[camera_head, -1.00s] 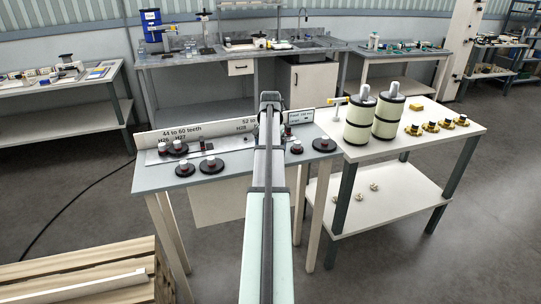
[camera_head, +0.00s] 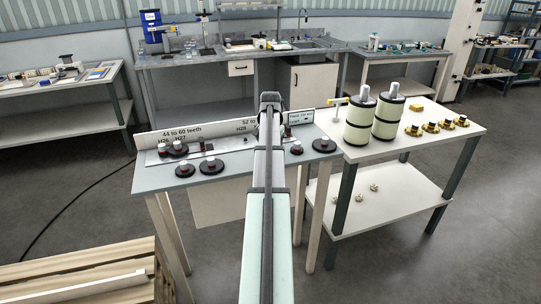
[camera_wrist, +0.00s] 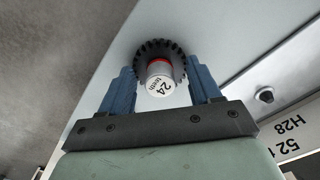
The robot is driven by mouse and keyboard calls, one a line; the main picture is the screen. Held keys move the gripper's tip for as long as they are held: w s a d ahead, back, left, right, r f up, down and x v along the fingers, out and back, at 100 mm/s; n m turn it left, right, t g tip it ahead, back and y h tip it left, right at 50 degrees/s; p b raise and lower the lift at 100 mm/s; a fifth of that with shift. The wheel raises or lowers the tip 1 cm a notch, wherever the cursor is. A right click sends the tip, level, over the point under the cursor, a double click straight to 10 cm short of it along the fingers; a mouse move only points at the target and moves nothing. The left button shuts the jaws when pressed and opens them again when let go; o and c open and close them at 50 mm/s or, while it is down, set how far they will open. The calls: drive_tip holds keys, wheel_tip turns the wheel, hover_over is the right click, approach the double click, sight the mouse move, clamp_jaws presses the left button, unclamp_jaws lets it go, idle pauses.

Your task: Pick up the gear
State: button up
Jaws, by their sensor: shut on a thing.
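The gear (camera_wrist: 178,49) is a dark toothed disc with a white hub marked "24 teeth" and a red band. In the wrist view it sits between the two blue fingers of my gripper (camera_wrist: 163,76), which is shut on it. A pale surface lies behind the gear; I cannot tell whether they touch. In the head view my own arm hides the gripper and this gear.
Several other dark gears, such as one at the front (camera_head: 211,166) and one at the right (camera_head: 324,145), lie on the grey table (camera_head: 232,173). A labelled rail (camera_head: 222,131) runs along its back. Tall cream rolls (camera_head: 359,122) stand on the side table.

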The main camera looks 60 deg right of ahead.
wheel_tip(320, 180, up, 9)
drive_tip(key=shift+f, duration=0.15)
drive_tip(key=shift+w+r, duration=0.15)
drive_tip(key=shift+r, duration=0.15)
drive_tip(key=shift+m, duration=0.5)
drive_tip(key=w+d, duration=0.2)
drive_tip(key=w, duration=0.3)
drive_tip(key=w+d, duration=0.2)
drive_tip(key=w, duration=0.2)
drive_tip(key=w+d+f, duration=0.1)
drive_tip(key=w, duration=0.4)
drive_tip(key=shift+w+d, duration=0.35)
drive_tip(key=shift+d, duration=0.05)
drive_tip(key=shift+f, duration=0.1)
drive_tip(key=shift+f, duration=2.1)
